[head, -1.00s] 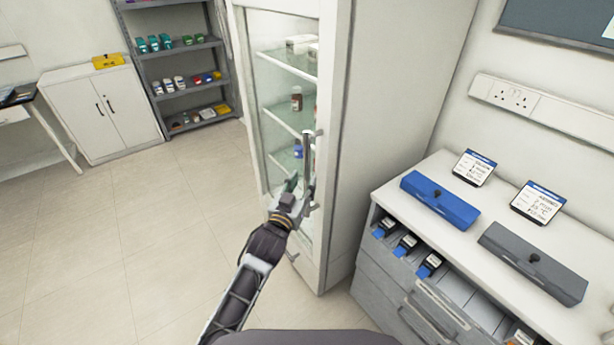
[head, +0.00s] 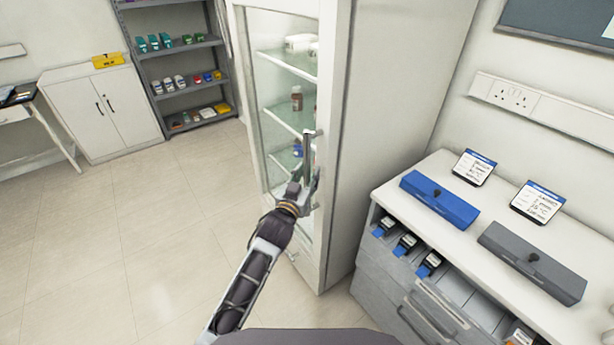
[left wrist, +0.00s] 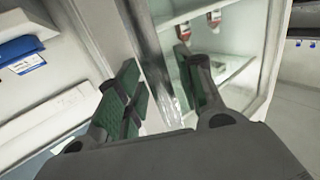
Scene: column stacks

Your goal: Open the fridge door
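The fridge (head: 385,130) is a tall white cabinet with a glass door (head: 275,85) that looks closed. A vertical metal handle (head: 308,153) stands on the door's right side in the head view. My left gripper (head: 307,185) is at the lower part of this handle. In the left wrist view, its green-padded fingers (left wrist: 162,92) are apart, with the grey handle bar (left wrist: 151,50) running between them. I cannot tell whether either pad touches the bar. The fingertips are partly hidden in the head view. My right gripper is not in view.
A grey drawer unit (head: 375,283) with a blue box (head: 440,201) and a grey box (head: 532,262) on top stands right of the fridge. Shelves (head: 180,90) and a white cupboard (head: 88,118) are at the back left. The floor left of the fridge is clear.

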